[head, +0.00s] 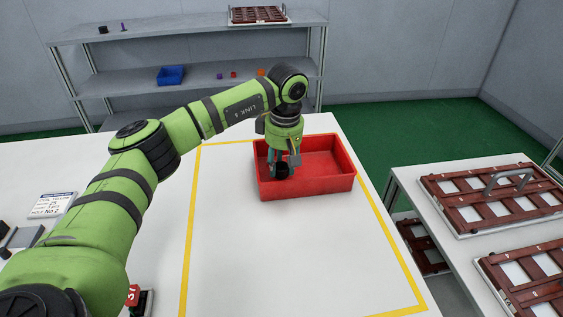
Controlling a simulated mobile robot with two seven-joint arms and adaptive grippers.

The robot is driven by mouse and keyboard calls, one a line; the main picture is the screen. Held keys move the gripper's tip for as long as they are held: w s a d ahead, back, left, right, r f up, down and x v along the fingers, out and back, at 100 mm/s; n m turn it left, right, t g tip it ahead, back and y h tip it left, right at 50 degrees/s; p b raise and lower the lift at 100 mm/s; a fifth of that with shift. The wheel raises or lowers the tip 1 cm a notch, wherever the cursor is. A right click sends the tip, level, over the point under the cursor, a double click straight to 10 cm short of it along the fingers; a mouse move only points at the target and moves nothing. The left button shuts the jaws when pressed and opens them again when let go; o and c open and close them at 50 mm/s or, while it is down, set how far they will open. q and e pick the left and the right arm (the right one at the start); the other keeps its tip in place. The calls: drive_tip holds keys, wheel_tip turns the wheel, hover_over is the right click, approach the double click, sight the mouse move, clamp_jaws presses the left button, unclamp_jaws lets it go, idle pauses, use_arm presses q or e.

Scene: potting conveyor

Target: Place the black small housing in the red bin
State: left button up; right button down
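The red bin (330,185) stands on the white table inside the yellow outline, toward its far side. My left gripper (283,168) points down over the left part of the bin. The black small housing (282,171) shows as a small dark shape between its fingertips, and the gripper looks shut on it. The housing is within the bin's outline in the picture. I cannot tell whether it touches the bin floor. The fingers hide part of it. My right gripper is not in view.
A side table at the right bears brown slotted trays (480,195), one with a grey handle. A grey shelf (200,80) behind holds a blue bin (171,75) and small parts. A label card (53,204) lies at left. The outlined area before the red bin is clear.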

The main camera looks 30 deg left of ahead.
sight(284, 176)
use_arm(q)
drive_tip(key=shift+o, duration=1.2)
wheel_tip(284, 176, up, 12)
drive_tip(key=d, duration=0.1)
drive_tip(key=shift+s, duration=0.2)
drive_tip(key=shift+r, duration=0.1)
